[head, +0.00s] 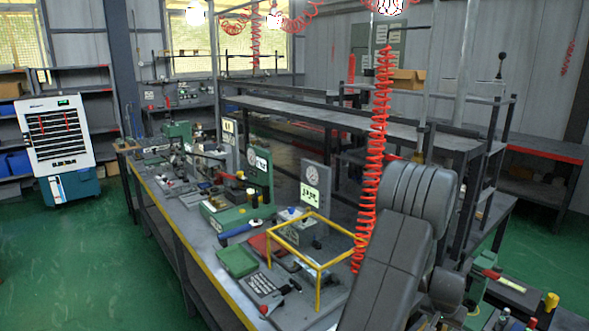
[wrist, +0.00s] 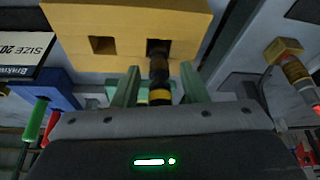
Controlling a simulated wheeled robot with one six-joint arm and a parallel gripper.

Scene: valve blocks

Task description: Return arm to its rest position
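My gripper (wrist: 160,70) shows in the wrist view with its two green fingers spread apart. Between them, touching neither finger as far as I can see, is a dark cylindrical piece with a yellow band (wrist: 160,92). Its far end lines up with the right one of two square holes in a yellow block (wrist: 125,22). I cannot tell whether it sits inside that hole. In the head view my dark grey arm (head: 390,260) rises at the lower right, over the near end of the workbench. My gripper is not clearly visible there.
A long workbench (head: 187,225) carries fixtures, a green tray (head: 237,261) and a yellow frame (head: 318,265). A red coiled hose (head: 380,130) hangs close beside my arm. In the wrist view, a blue block (wrist: 62,90) and a brass-banded piece (wrist: 293,70) flank the gripper. Green floor is open at left.

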